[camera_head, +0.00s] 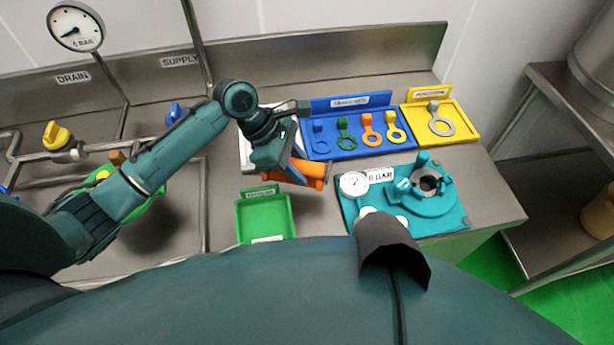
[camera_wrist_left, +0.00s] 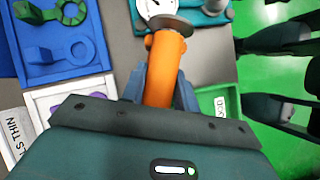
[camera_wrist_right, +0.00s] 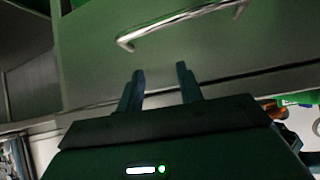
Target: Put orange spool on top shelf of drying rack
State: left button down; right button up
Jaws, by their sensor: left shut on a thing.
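My left gripper (camera_head: 289,168) is shut on the orange spool (camera_head: 309,170), held over the steel counter between the green tray and the blue board. In the left wrist view the spool (camera_wrist_left: 163,72) is a smooth orange cylinder with a wider far end, between the two fingers (camera_wrist_left: 160,92). The fingers hide part of its sides. My right gripper (camera_wrist_right: 159,72) is open and empty in the right wrist view, in front of a grey panel with a metal handle. No drying rack can be made out for certain.
A blue board (camera_head: 318,151) with ring-ended tools and a yellow tray (camera_head: 466,136) stand at the back. A teal mat (camera_head: 462,218) carries a gauge and a fitting. A green tray (camera_head: 240,218) is in front. Steel shelving (camera_head: 540,190) stands at right. Pipes and valves are at left.

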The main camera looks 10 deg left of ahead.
pick_arm(q)
jog(key=shift+w+f, duration=0.1)
jog(key=shift+f, duration=1.9)
jog(key=c, duration=1.5)
grip_release()
jog(key=shift+f, duration=0.2)
jog(key=o, duration=0.4)
jog(key=shift+o, duration=0.2)
